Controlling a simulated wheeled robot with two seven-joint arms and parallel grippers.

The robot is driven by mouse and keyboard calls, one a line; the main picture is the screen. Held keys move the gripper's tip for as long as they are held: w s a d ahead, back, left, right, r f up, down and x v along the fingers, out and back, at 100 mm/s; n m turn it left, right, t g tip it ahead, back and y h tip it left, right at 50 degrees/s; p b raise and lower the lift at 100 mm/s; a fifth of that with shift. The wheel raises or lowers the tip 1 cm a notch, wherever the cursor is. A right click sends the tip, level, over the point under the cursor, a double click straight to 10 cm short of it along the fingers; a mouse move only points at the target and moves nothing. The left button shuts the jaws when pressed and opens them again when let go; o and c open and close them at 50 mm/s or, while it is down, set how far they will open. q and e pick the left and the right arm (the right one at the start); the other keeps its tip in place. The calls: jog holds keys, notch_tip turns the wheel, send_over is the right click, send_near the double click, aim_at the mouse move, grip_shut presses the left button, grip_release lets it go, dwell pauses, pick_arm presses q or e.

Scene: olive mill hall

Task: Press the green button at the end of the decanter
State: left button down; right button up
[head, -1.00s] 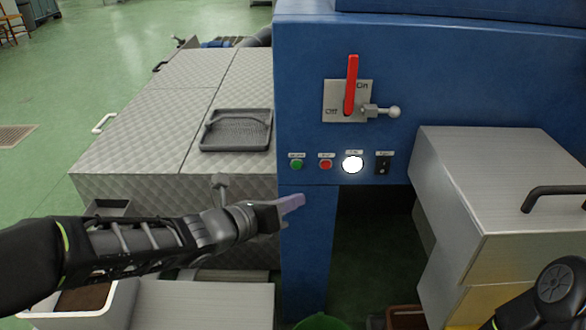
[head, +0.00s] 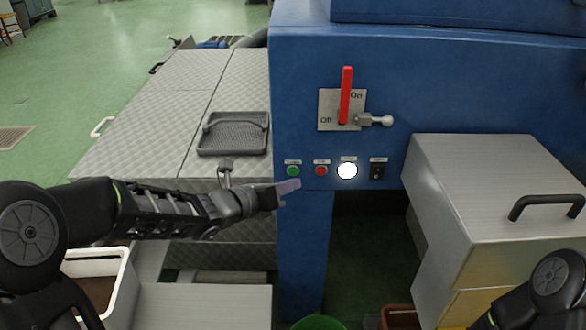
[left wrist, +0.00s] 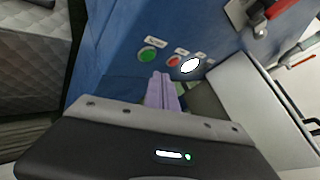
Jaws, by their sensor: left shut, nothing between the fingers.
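The green button (head: 293,170) is the leftmost control in a row on the front of the blue decanter (head: 300,215). It also shows in the left wrist view (left wrist: 148,54), with a label above it. My left gripper (head: 289,186) is shut and empty, its purple fingertips just below the green button in the head view. In the left wrist view the fingertips (left wrist: 162,80) point toward the panel, slightly below and right of the button. I cannot tell whether they touch the panel. My right gripper is out of view; only part of that arm shows at the lower right.
Right of the green button are a red button (head: 321,170), a lit white button (head: 347,170) and a black switch (head: 377,172). A red lever (head: 346,95) stands above. A metal box (head: 490,190) juts out at right. A dark tray (head: 232,146) lies on the quilted metal cover (head: 150,130).

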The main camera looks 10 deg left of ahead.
pick_arm(q)
jog(key=shift+w+a, duration=0.15)
jog(key=shift+w, duration=0.4)
jog(key=shift+w, duration=0.1)
dwell(1.6)
jog(key=shift+w, duration=0.3)
jog(key=shift+w+a+b, duration=0.2)
jog(key=shift+w+b, duration=0.15)
jog(key=shift+w, duration=0.05)
dwell(0.6)
jog(key=shift+s, duration=0.15)
jog(key=shift+s+d+b, duration=0.2)
jog(key=shift+s+b, duration=0.4)
jog(key=shift+s, duration=0.05)
